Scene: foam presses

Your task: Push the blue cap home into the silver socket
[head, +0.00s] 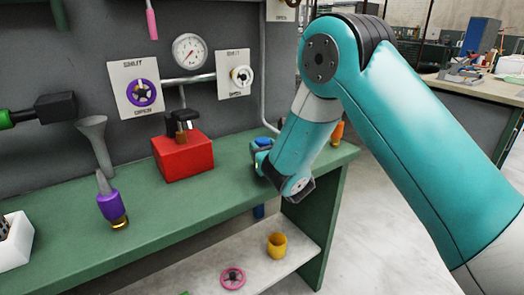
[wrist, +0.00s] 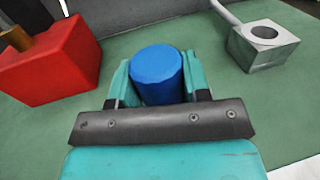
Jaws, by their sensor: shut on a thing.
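The blue cap (wrist: 157,72) stands between the two teal fingers of my gripper (wrist: 158,82) in the wrist view, held by them. A bit of the blue cap (head: 263,142) also shows at my gripper (head: 262,150) in the head view, above the green bench. The silver socket (wrist: 262,47) is a metal block with a round dark hole in its top. It sits on the bench to the right of the cap in the wrist view, clearly apart from it. In the head view I cannot make out the socket; my arm covers that area.
A red block (head: 183,157) with a dark and brass fitting stands left of my gripper. A purple-and-brass tool (head: 111,205) is further left. An orange item (head: 337,132) stands near the bench's right end. Pipes and a gauge (head: 190,50) are on the back wall.

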